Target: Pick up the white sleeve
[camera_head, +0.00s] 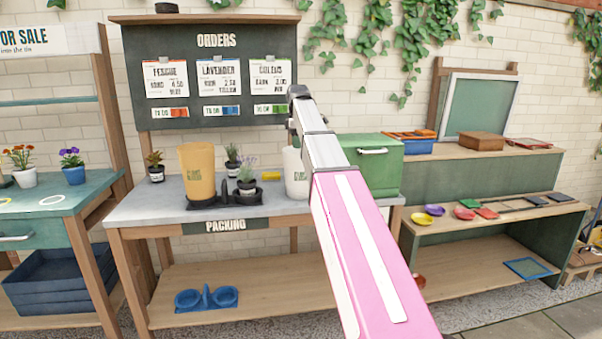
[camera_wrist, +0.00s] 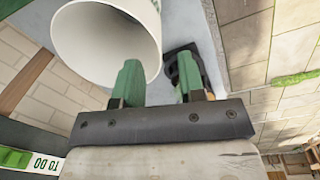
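The white sleeve (camera_head: 294,174) stands upright on the grey packing bench, partly hidden behind my arm in the head view. In the wrist view the sleeve (camera_wrist: 82,42) fills the upper left, and I look down into its open round mouth. My gripper (camera_wrist: 158,80) is open, with two green fingers apart. The left finger overlaps the sleeve's near rim in the picture, and the right finger is outside it. I cannot tell whether either finger touches the sleeve. In the head view the fingers are not clear.
A tan sleeve (camera_head: 198,172) stands further left on the bench. A green box (camera_head: 371,165) is to the right, behind my arm. The orders board (camera_head: 216,88) rises behind the bench.

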